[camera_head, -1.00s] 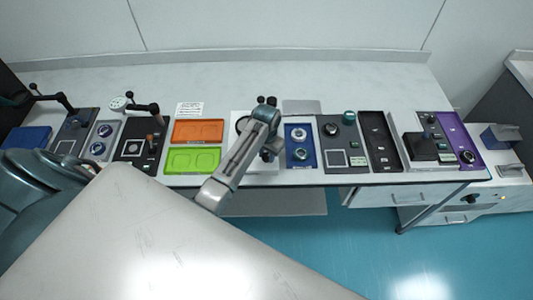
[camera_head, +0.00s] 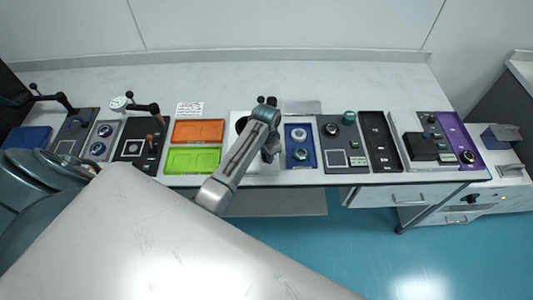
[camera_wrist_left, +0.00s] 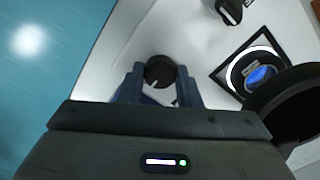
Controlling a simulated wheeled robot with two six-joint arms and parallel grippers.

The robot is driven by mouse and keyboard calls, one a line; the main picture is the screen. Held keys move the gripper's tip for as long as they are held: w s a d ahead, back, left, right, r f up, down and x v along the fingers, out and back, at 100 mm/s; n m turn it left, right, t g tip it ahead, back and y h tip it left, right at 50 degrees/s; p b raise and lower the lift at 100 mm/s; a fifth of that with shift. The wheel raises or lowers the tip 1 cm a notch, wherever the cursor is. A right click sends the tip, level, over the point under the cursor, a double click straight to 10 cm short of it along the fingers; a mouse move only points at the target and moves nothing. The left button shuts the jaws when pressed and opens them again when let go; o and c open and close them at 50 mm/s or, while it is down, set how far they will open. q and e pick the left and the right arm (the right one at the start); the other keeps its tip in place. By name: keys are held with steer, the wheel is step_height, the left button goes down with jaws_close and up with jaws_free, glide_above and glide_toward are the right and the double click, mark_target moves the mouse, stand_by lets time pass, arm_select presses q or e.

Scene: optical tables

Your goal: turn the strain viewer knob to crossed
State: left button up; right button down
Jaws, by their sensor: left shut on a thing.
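The strain viewer is a white unit (camera_head: 262,168) on the bench in the head view, partly covered by my left arm. In the left wrist view its round black knob (camera_wrist_left: 160,70), with a pale pointer line, sits between the two fingers of my left gripper (camera_wrist_left: 160,90). The fingers are shut on the knob from both sides. In the head view my left gripper (camera_head: 268,152) reaches the unit's right part, and the knob is hidden there. I cannot read any knob markings. My right gripper is not in view.
A blue tray (camera_head: 300,162) with two round pieces stands just right of the unit. Orange (camera_head: 198,121) and green (camera_head: 181,160) trays lie to its left. A dark panel (camera_head: 334,143) with knobs stands further right. The bench's back strip is mostly clear.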

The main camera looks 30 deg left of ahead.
arm_select(q)
steer(key=shift+r, duration=0.1)
steer(key=o, duration=1)
steer(key=shift+c, duration=0.2)
step_height(320, 180, up, 11)
steer(key=b, duration=0.2)
steer(key=shift+b, duration=0.35)
steer(key=shift+f, duration=0.2)
